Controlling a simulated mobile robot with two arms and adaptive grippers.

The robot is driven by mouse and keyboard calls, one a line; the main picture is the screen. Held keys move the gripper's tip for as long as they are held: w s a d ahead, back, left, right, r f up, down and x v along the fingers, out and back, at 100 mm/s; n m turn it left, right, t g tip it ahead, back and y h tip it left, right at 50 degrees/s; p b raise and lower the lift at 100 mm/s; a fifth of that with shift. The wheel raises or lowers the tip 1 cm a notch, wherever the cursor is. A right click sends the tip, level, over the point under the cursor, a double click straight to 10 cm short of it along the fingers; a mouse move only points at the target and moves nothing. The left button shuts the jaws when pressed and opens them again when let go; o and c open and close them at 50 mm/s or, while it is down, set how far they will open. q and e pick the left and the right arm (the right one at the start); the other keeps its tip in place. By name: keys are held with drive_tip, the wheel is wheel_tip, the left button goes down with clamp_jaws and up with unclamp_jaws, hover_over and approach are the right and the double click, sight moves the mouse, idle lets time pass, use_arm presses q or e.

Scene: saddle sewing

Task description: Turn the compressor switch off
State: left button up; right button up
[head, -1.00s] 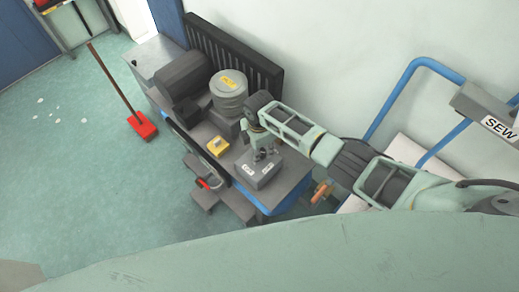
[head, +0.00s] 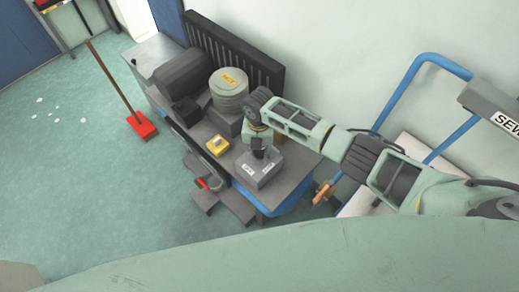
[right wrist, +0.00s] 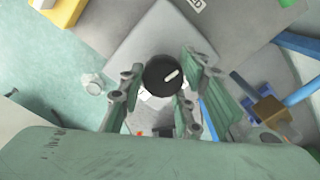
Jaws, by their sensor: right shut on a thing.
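The compressor switch is a round black knob with a short white mark (right wrist: 163,75) on a grey box (head: 251,170). In the right wrist view, the white mark points to the upper right. White labels sit on the box face; their text is too small to read. My right gripper (head: 259,150) points down at the box from above. In the right wrist view its two fingers (right wrist: 158,92) stand on either side of the knob, shut on it. In the head view the gripper partly hides the knob. My left gripper is not in view.
The grey bench (head: 297,172) also bears a ribbed cylinder (head: 229,95), a dark motor housing and a yellow box (head: 217,146). A black radiator-like panel (head: 235,58) stands behind. A blue-framed trolley (head: 432,62) is at the right. A red broom (head: 141,125) stands on open floor at left.

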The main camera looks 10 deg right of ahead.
drive_tip(key=shift+w+a+r+n, duration=0.2)
drive_tip(key=shift+a+r+n, duration=0.1)
drive_tip(key=shift+n, duration=0.5)
drive_tip(key=o, duration=1.1)
drive_tip(key=shift+s+a, duration=0.1)
drive_tip(key=shift+c, duration=0.2)
drive_tip(key=shift+f, duration=0.1)
drive_tip(key=shift+s, duration=0.1)
wheel_tip(320, 180, up, 12)
